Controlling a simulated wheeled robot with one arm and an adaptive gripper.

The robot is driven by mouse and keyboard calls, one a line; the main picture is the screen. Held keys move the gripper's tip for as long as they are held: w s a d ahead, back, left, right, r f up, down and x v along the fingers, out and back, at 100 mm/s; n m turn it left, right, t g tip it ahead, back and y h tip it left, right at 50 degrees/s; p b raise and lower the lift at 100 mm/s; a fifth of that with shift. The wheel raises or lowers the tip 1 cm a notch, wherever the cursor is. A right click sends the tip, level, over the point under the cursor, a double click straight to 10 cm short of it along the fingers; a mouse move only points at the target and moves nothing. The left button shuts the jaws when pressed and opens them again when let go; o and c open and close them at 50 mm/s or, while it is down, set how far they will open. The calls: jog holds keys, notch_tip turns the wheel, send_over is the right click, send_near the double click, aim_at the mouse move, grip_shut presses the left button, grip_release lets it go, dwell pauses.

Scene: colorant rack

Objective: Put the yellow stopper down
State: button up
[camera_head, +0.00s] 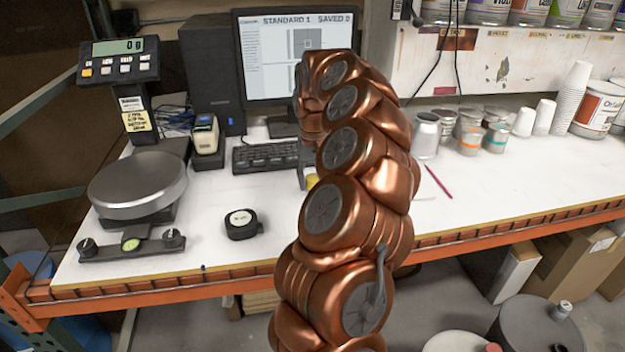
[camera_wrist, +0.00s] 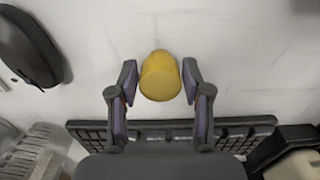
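The yellow stopper (camera_wrist: 160,80) is in the middle of the wrist view, between the two fingers of my gripper (camera_wrist: 160,82). A narrow gap shows on each side of it, so the fingers look open around it and not pressed on it. Behind it is the white worktop (camera_wrist: 240,70); whether the stopper rests on it is hard to tell. In the head view a small yellow patch of the stopper (camera_head: 312,181) shows beside my arm, low over the worktop in front of the keyboard. My arm hides most of the gripper there.
The keyboard (camera_head: 266,157) and monitor (camera_head: 290,60) stand behind. A black tape-measure-like device (camera_head: 241,224) and a scale (camera_head: 138,187) are to the left. A magenta pencil (camera_head: 438,181), a metal cup (camera_head: 426,135) and several cans are to the right. The front right worktop is clear.

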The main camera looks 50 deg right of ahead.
aim_at(314, 177)
jog(key=shift+o, duration=1)
jog(key=shift+r, duration=0.2)
notch_tip(314, 177, up, 12)
jog(key=b, duration=0.1)
